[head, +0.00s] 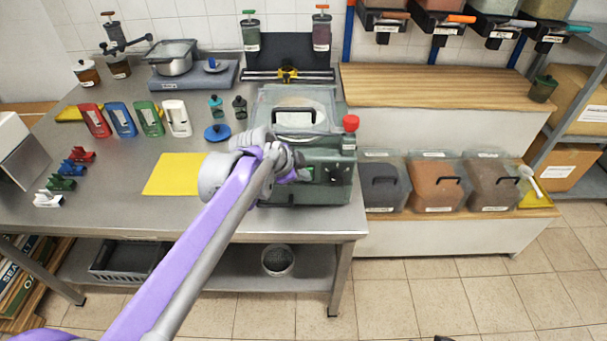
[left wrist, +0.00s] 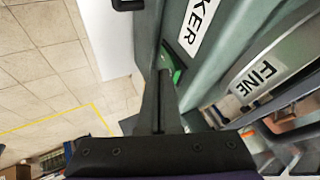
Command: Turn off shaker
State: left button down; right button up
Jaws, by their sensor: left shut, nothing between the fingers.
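The shaker (head: 318,193) is a dark green box-shaped machine at the front right of the steel table, with a clear lid and a red knob (head: 351,122) at its right corner. My left gripper (head: 302,174) is at its front face, fingers shut and empty. There the closed fingertips (left wrist: 165,78) are right beside a small green switch-like part (left wrist: 177,76), partly hidden by the fingers. I cannot tell if they touch.
A yellow mat (head: 172,174) lies left of the shaker. Coloured holders and small jars stand behind it. Lidded bins (head: 435,182) stand on a low shelf to the right.

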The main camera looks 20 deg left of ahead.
pick_arm(q)
jog(key=shift+w+a+r+g, duration=0.1)
jog(key=shift+w+r+g, duration=0.05)
jog(key=shift+w+g, duration=0.15)
jog(key=shift+p, duration=0.3)
jog(key=shift+r+p, duration=0.6)
jog(key=shift+r, duration=0.15)
